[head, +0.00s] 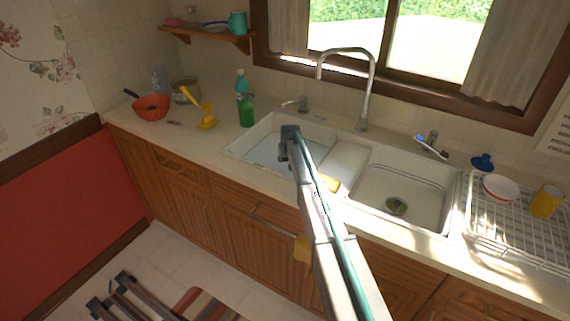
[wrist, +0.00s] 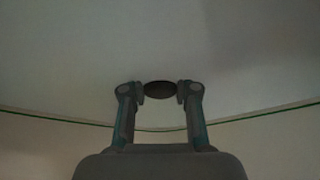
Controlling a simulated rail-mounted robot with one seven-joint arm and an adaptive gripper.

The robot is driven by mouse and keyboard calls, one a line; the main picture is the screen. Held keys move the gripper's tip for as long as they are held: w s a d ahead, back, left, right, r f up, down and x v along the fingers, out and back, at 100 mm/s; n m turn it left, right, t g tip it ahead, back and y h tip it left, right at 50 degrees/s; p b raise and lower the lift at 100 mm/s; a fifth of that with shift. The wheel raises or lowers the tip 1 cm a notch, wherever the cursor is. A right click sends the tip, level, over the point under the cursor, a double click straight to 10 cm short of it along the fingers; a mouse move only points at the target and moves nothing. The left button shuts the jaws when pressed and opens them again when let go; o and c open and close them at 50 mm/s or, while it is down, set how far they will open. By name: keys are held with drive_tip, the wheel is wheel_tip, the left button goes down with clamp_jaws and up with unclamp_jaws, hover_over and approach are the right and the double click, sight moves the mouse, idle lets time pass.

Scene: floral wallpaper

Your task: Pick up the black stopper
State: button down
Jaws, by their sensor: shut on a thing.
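The black stopper (wrist: 160,88) is a dark, flat oval between my fingertips in the wrist view, against a pale grey surface. My gripper (wrist: 160,94) is shut on it, one finger at each side. In the head view the end of my arm is over the left basin (head: 258,153) of the white sink. My fingertips and the stopper are hidden there behind my arm. I cannot tell whether the stopper touches the basin floor.
The right basin (head: 384,187) is empty, with a dark drain (head: 396,206). A tall faucet (head: 370,90) stands behind the sink. A green bottle (head: 246,108) and yellow brush (head: 207,121) stand on the left counter. A dish rack (head: 490,235) is at right.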

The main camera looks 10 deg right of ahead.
drive_tip(key=shift+r+b, duration=0.65)
drive_tip(key=shift+r, duration=0.2)
drive_tip(key=s+r+p, duration=0.1)
drive_tip(key=s+r, duration=1.3)
drive_tip(key=r, duration=0.3)
